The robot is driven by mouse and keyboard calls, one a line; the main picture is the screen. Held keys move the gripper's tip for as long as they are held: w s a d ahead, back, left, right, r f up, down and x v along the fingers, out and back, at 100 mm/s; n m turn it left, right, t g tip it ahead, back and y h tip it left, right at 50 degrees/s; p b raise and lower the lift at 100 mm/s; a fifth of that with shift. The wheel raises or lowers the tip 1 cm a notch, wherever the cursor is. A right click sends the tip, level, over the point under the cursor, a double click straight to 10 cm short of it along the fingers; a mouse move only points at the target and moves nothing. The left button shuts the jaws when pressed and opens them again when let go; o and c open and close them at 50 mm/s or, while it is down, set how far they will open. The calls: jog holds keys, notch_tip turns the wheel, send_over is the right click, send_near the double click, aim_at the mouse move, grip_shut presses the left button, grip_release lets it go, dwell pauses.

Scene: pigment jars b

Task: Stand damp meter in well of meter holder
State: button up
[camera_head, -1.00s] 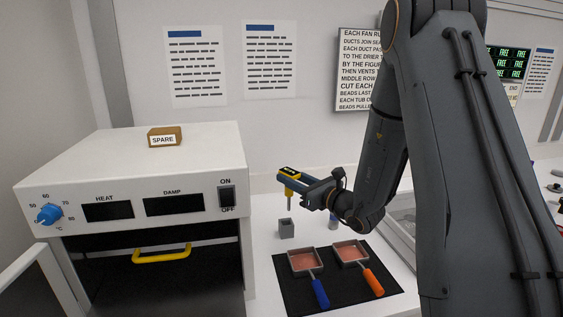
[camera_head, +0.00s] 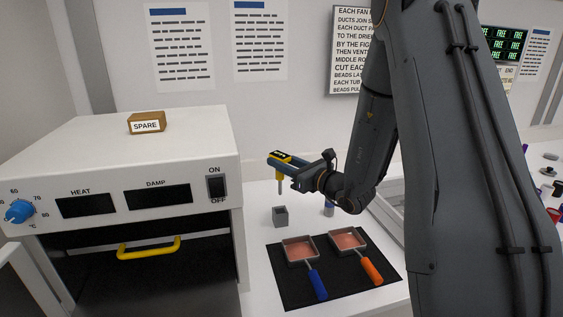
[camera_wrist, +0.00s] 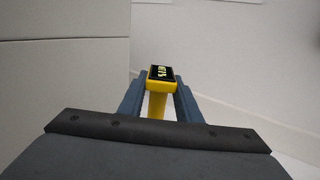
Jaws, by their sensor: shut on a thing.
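The damp meter is yellow with a dark display on its head. In the wrist view the damp meter (camera_wrist: 162,84) sits between the two blue-grey fingers of my gripper (camera_wrist: 160,105). In the head view my gripper (camera_head: 290,166) is shut on the damp meter (camera_head: 281,174), whose shaft points down. The meter holder is a small grey square block with an open top; the meter holder (camera_head: 280,216) stands on the white counter. The meter's lower end is above the holder, apart from it. The inside of the well is too small to make out.
A white drier (camera_head: 130,200) with an open front stands at left, bearing a SPARE block (camera_head: 146,123). A black mat (camera_head: 292,292) in front of the holder carries two square pans with blue (camera_head: 317,284) and orange (camera_head: 371,271) handles. A small cylinder (camera_head: 329,208) stands right of the holder.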

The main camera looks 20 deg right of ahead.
aim_at(283, 176)
jog(key=shift+f+b, duration=1.7)
jog(key=shift+f, duration=0.7)
notch_tip(283, 176, down, 7)
jog(key=b, duration=0.6)
jog(key=shift+r, duration=0.15)
dwell(2.5)
jog(key=o, duration=1.3)
jog(key=shift+o, duration=0.2)
jog(key=b+v, duration=0.2)
jog(key=v, duration=0.6)
